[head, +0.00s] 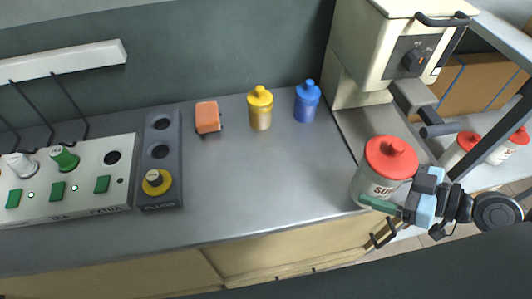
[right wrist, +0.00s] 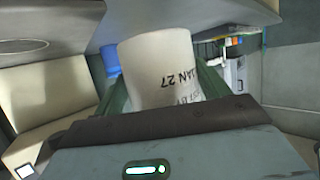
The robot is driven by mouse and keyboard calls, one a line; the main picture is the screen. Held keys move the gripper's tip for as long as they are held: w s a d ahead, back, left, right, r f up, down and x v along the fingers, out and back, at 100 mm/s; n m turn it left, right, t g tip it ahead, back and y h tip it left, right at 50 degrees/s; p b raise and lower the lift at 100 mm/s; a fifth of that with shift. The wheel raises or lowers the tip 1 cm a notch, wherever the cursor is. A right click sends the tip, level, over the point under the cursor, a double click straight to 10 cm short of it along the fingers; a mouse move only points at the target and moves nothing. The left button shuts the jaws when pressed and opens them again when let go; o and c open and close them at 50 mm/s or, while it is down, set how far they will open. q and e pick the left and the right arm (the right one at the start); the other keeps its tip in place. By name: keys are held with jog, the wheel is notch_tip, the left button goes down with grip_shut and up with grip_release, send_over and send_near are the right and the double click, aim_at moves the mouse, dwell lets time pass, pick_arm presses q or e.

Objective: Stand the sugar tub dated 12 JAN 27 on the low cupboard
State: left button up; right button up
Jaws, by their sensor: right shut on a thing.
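A white sugar tub with a red knobbed lid (head: 392,157) is at the right end of the grey counter in the head view. My right gripper (head: 388,200) is shut on its body from the right. One green finger lies across its lower front. In the right wrist view the tub (right wrist: 155,65) sits between the two fingers (right wrist: 160,90), and its print reads "JAN 27"; the day is not legible. The tub looks upright; I cannot tell whether it touches the counter. My left gripper is not in view. I cannot tell which surface is the low cupboard.
Two more red-lidded tubs (head: 461,148) (head: 508,145) stand at the right behind a grey rail. A cream press (head: 385,50) stands at the back. A yellow jar (head: 260,108), a blue jar (head: 307,101) and an orange block (head: 208,117) are on the counter. The middle counter (head: 265,180) is clear.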

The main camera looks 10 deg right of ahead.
aim_at(366, 175)
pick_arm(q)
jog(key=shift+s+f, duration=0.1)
pick_arm(e)
jog(key=shift+w+r, duration=0.25)
jog(key=shift+r, duration=0.05)
